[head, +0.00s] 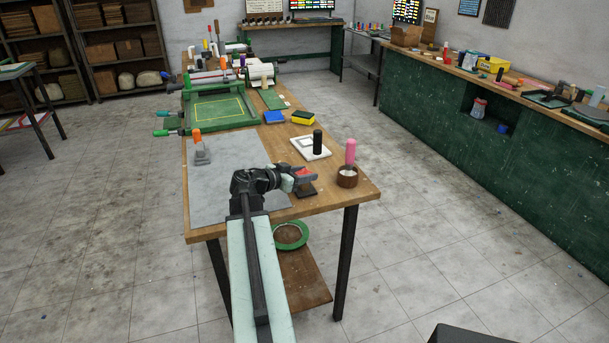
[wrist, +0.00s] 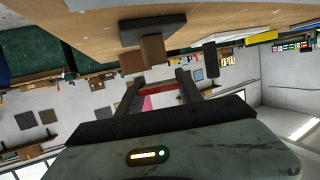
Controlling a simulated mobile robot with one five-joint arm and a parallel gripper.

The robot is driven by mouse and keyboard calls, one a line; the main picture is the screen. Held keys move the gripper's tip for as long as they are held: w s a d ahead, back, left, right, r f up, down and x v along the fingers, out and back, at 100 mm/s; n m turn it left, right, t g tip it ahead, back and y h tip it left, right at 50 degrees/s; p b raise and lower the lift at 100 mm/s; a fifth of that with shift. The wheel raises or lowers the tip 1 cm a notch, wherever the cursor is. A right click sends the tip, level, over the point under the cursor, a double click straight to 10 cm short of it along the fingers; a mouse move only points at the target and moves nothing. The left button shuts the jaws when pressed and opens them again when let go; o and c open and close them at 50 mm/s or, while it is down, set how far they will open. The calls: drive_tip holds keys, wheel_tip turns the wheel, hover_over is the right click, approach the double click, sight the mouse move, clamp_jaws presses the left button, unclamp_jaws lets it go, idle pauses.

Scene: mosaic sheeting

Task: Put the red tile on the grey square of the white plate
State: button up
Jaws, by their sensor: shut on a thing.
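The red tile (head: 305,173) is in my gripper (head: 300,176), above the front right part of the wooden table. In the wrist view a red strip of the tile (wrist: 163,86) shows between the two fingers of my gripper (wrist: 160,84). The white plate (head: 322,156) lies on the table beyond and slightly right of my gripper, apart from it. Its grey square is small in the head view and I cannot make it out clearly.
A black cylinder (head: 318,142) stands at the plate. A grey sheet (head: 228,165) covers the left; blue and yellow blocks lie behind.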

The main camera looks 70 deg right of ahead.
sight(305, 172)
wheel_tip(305, 172, up, 8)
drive_tip(key=p, duration=0.6)
drive_tip(key=shift+f, duration=0.2)
